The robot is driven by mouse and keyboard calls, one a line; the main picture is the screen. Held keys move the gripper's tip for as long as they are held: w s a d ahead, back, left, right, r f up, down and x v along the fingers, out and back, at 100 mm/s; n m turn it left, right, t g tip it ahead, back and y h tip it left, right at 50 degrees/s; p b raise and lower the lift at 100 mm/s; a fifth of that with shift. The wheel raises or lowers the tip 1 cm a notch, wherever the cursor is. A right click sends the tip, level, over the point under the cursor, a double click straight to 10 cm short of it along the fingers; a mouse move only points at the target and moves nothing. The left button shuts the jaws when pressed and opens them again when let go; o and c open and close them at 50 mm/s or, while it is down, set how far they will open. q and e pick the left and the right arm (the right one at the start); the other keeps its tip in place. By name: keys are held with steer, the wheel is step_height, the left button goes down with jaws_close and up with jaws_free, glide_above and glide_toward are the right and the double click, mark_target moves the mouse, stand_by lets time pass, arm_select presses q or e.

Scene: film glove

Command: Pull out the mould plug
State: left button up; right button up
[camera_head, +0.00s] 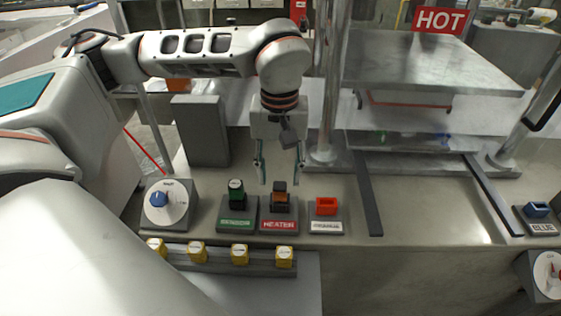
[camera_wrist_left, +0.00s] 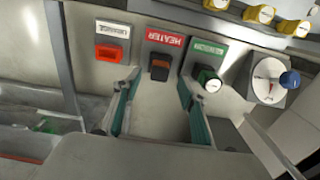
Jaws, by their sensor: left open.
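My left gripper (camera_head: 281,174) points down with its two fingers apart and empty. It is above an orange-and-black plug (camera_head: 280,189) on a base with a red HEATER label. In the left wrist view this plug (camera_wrist_left: 160,68) lies just beyond and between the open fingertips (camera_wrist_left: 157,81), apart from them. To its left in the head view stands a green-topped black plug (camera_head: 236,192) with a green label that seems to read SENSOR. To its right is a red-orange block (camera_head: 326,206) with an unreadable white label. I cannot read "mould" on any label. My right gripper is not in view.
A grey box with a blue-knobbed dial (camera_head: 168,203) stands left of the plugs. Several yellow knobs (camera_head: 239,254) line the front. A metal press with a HOT sign (camera_head: 439,20) stands behind right. Dark rails (camera_head: 366,195) cross the bench. A blue block (camera_head: 537,209) sits far right.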

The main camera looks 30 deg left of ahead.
mark_target(280, 185)
arm_select(q)
steer(key=shift+f, duration=2.5)
jaws_close()
